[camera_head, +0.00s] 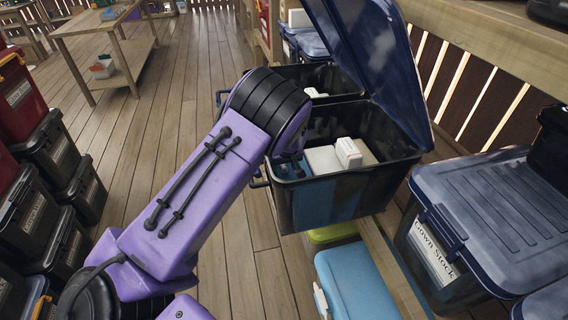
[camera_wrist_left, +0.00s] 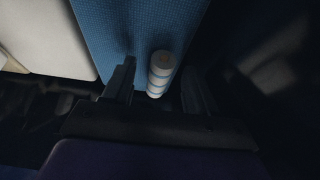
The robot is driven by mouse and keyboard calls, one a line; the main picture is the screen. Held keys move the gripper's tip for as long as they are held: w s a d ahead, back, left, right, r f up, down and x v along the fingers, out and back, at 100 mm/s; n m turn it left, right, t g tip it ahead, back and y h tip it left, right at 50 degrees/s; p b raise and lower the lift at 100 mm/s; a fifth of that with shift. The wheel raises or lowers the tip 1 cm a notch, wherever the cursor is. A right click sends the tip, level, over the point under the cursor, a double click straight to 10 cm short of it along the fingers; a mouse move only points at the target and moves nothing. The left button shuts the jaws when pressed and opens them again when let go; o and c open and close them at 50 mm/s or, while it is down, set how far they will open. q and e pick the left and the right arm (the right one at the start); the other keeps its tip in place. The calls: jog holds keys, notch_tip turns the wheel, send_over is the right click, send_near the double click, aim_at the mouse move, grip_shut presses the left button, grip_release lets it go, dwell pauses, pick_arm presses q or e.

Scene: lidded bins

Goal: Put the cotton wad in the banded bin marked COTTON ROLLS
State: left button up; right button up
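My left gripper (camera_wrist_left: 160,80) is open, with its two fingers on either side of a small upright white cylinder with pale blue bands (camera_wrist_left: 161,72); gaps show between it and the fingers. I cannot tell for sure whether this is the cotton wad. A blue textured block (camera_wrist_left: 138,30) lies beside it. In the head view my left arm reaches into an open black bin (camera_head: 395,170) with a raised dark blue lid (camera_head: 375,60); the gripper is mostly hidden there by the arm and bin wall. No COTTON ROLLS label is readable. My right gripper is not in view.
White boxes (camera_head: 348,153) lie in the open bin. A closed bin marked Gown Stock (camera_head: 490,205) stands at right. A light blue container (camera_head: 355,285) sits below. Dark bins (camera_head: 50,150) are stacked at left. The wooden floor (camera_head: 190,75) between is clear.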

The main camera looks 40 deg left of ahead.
pick_arm(q)
jog(key=shift+r, duration=0.1)
jog(key=shift+r, duration=0.35)
jog(key=v, duration=1.1)
jog(key=shift+s+r, duration=0.2)
